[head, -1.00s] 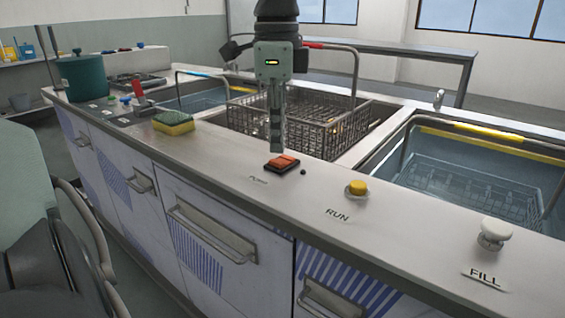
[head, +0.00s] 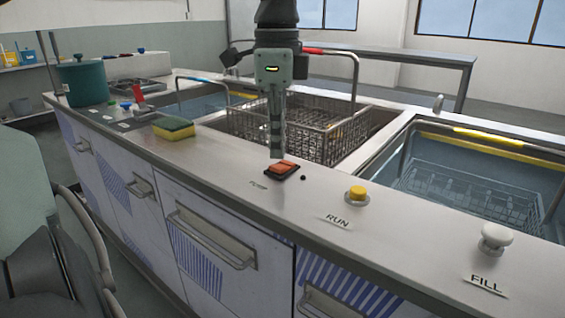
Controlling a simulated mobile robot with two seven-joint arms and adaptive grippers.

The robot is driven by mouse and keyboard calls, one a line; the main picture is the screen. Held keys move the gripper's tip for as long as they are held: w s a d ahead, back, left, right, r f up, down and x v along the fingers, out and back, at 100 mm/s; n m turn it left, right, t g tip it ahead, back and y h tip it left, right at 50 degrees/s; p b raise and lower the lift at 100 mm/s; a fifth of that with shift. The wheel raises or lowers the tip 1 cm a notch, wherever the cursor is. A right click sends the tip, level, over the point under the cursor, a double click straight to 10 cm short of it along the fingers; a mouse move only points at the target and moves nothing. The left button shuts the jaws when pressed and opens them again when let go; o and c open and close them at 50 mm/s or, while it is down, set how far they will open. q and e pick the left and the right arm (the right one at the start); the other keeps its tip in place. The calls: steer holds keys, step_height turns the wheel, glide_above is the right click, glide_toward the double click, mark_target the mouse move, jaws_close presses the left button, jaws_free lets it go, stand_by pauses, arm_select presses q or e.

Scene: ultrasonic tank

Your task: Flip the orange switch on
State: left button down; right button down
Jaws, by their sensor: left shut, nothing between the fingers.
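The orange rocker switch (head: 284,168) sits in a dark frame on the counter's front strip, behind a small label that is hard to read. My left gripper (head: 276,154) points straight down with its fingers shut and empty. Its fingertips are just above and beside the left edge of the switch; I cannot tell whether they touch it. The fingertips hide a little of the switch's left side. Which way the rocker is tilted is hard to tell. My right gripper is not in view.
A yellow RUN button (head: 357,194) and a white FILL knob (head: 494,237) stand to the right. A yellow-green sponge (head: 173,128) and a green pot (head: 82,84) are to the left. A wire basket (head: 330,135) stands behind the gripper.

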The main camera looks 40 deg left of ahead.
mark_target(278, 166)
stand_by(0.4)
arm_select(q)
steer(key=shift+f+b, duration=1)
steer(key=shift+f, duration=0.1)
stand_by(0.4)
steer(key=shift+r, duration=0.15)
steer(key=shift+r+p, duration=2.1)
steer(key=shift+r, duration=1.3)
